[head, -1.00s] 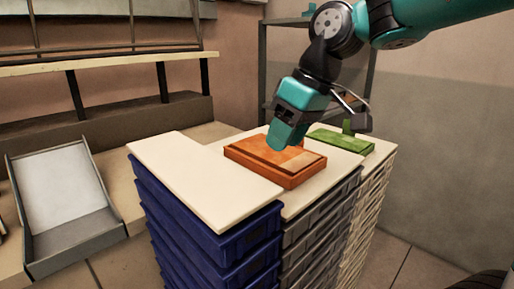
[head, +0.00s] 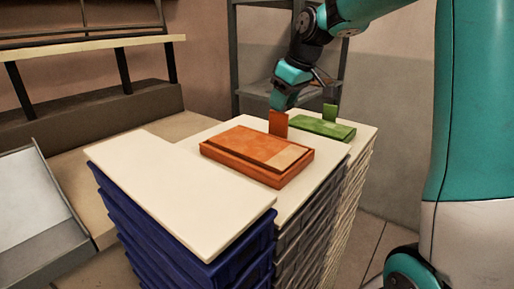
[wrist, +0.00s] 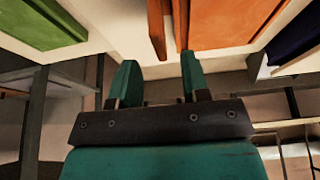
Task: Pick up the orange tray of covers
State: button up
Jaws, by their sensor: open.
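The orange tray (head: 225,159) lies on a cream top in the head view, with flat orange covers in it and a paler patch at its right end. An upright orange tab (head: 278,123) stands at its far side. My gripper (head: 284,101) is at the tab's upper end, fingers down. In the wrist view my gripper (wrist: 158,82) is open and empty. The orange tab (wrist: 157,28) shows edge-on, ahead of the gap between the fingers, with the orange tray (wrist: 225,22) to its right. I cannot tell whether the fingers touch the tab.
A green tray (head: 320,128) with its own upright tab sits behind to the right, and in the wrist view (wrist: 38,22) at upper left. Stacked blue crates (head: 180,243) and grey crates stand under the cream tops. A shelf (head: 245,60) stands behind. The front cream top (head: 180,190) is clear.

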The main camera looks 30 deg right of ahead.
aim_at(276, 118)
jog(key=shift+p+x, duration=1.05)
jog(key=shift+x, duration=1.85)
jog(key=shift+s, duration=0.15)
grip_shut()
